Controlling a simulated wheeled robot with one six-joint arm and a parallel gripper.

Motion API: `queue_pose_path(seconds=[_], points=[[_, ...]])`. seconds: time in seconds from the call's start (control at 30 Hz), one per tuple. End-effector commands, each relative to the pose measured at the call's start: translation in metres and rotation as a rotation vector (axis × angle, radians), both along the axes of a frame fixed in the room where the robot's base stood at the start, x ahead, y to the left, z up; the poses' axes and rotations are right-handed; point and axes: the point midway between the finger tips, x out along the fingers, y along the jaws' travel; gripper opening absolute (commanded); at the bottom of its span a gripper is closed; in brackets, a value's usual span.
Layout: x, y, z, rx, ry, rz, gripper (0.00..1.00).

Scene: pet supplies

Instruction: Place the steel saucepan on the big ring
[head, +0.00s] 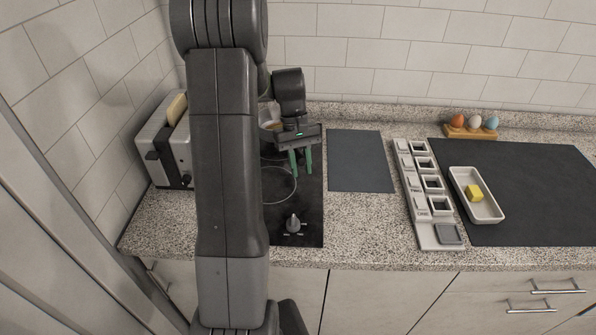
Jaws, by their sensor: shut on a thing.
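My gripper (301,165) points down over the black hob (310,215), its green fingers shut on the steel saucepan. The grip itself is too small to make out, and my arm hides most of that area. A pale rounded vessel with something orange-brown (270,118) shows partly beside my arm at the back of the hob; I cannot tell for sure that it is the saucepan. The big ring (294,184) is a thin pale outline on the hob, in front of and below my gripper, its left part hidden by my arm.
A toaster with bread (160,140) stands at the left. A hob knob (293,222) stands at the front. Right of the hob are a dark mat (360,160), a labelled rack (409,190), a white dish (488,208) with a yellow block and an egg holder (470,132).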

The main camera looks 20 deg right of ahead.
Motion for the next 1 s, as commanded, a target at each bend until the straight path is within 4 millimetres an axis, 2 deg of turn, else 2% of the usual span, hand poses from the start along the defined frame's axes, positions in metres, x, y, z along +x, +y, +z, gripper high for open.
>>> queue_pose_path(seconds=[0.17, 0.4, 0.6, 0.63, 0.7, 1.0], points=[[0.001, 0.0, -0.01, -0.001, -0.003, 0.001, 0.0], [0.001, 0.0, -0.038, -0.001, -0.003, 0.001, 0.0], [0.001, 0.0, -0.04, -0.002, -0.004, 0.002, 0.0], [0.0, 0.0, -0.041, -0.001, 0.0, 0.001, 0.3], [0.0, 0.0, -0.041, -0.001, -0.001, 0.001, 0.44], [0.001, 0.0, -0.04, -0.001, -0.001, 0.001, 0.46]])
